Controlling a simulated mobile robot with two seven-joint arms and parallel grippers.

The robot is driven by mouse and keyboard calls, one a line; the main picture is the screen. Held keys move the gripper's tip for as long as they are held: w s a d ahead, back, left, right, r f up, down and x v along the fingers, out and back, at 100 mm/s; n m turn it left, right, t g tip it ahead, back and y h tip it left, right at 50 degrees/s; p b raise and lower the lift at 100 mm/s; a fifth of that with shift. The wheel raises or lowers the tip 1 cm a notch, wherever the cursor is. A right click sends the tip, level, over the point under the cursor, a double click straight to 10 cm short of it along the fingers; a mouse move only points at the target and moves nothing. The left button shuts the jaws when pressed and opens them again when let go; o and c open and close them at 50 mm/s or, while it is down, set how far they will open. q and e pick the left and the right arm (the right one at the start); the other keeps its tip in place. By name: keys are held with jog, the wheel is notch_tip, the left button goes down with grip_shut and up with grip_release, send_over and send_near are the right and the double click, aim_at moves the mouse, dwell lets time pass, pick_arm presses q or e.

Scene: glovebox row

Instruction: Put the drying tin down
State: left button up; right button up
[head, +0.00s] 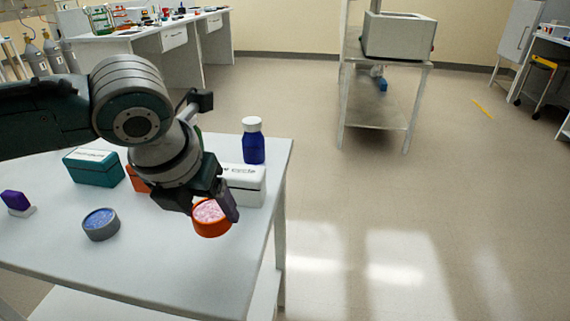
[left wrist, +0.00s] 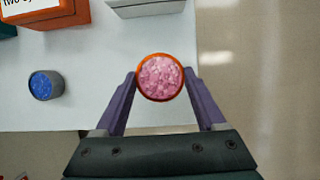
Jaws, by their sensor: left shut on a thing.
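An orange round tin (head: 211,230) filled with pink granules, which I take for the drying tin, is in my left gripper (head: 212,203). In the left wrist view the tin (left wrist: 160,77) sits upright between the two purple fingertips, which touch it on both sides. It looks larger than the other tin there, so it seems held above the table; the gap beneath it is hidden. A grey tin of blue granules (head: 100,224) stands on the white table (head: 190,275) to the left. My right gripper is not in view.
A white box (head: 245,185) and a blue white-capped bottle (head: 253,145) stand behind the tin. A teal box (head: 94,167), a partly hidden orange box (head: 138,179) and a purple-and-white block (head: 17,203) are further left. The table's front is clear; its right edge is close.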

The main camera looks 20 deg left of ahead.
aim_at(219, 253)
pick_arm(q)
notch_tip(219, 253, down, 6)
jog(key=shift+f+b, duration=0.25)
jog(key=shift+b, duration=0.4)
jog(key=o, duration=1.4)
